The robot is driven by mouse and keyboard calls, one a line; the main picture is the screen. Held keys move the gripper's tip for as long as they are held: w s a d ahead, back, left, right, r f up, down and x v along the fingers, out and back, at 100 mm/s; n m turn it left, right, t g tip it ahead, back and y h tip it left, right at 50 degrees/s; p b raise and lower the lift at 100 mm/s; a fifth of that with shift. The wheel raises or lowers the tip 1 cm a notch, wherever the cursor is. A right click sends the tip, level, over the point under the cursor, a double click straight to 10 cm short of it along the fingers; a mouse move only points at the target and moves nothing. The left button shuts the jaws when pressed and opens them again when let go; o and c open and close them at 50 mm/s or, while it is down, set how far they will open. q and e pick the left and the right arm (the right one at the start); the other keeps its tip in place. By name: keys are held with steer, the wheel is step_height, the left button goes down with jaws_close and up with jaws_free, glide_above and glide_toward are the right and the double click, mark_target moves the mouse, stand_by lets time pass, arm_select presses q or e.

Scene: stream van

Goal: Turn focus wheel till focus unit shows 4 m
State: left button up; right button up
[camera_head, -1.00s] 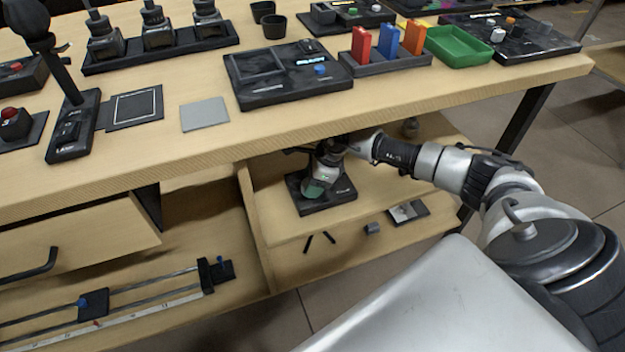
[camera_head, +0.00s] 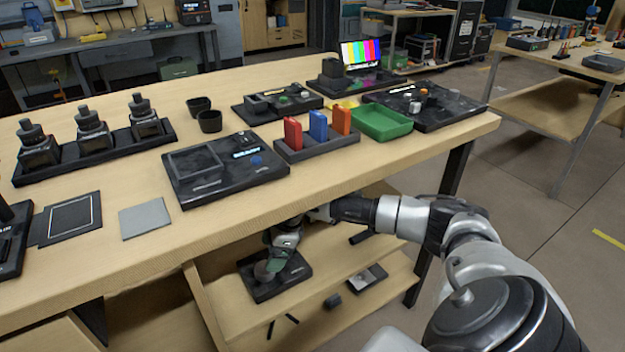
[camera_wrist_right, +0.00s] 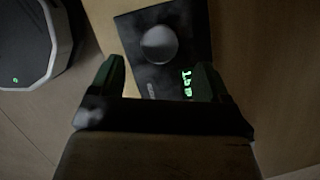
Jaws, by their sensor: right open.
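The focus unit (camera_head: 262,291) is a black slab on the shelf under the bench top. In the right wrist view the focus unit (camera_wrist_right: 190,28) carries a round grey focus wheel (camera_wrist_right: 158,44) and a small display (camera_wrist_right: 187,82) with green characters. The characters are tilted and small; I cannot read the value surely. My right gripper (camera_head: 275,262) is over the unit. In the wrist view the right gripper (camera_wrist_right: 158,75) is open, its fingers apart, with the wheel just beyond and between the tips. I cannot see finger contact. My left gripper is out of view.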

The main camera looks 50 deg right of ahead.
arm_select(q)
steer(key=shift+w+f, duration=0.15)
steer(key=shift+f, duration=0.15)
arm_select(e)
steer(key=s+d, duration=0.6)
steer(key=d, duration=0.3)
steer(key=shift+s+d+f, duration=0.2)
steer(key=shift+d+f, duration=0.05)
steer(key=shift+d, duration=0.15)
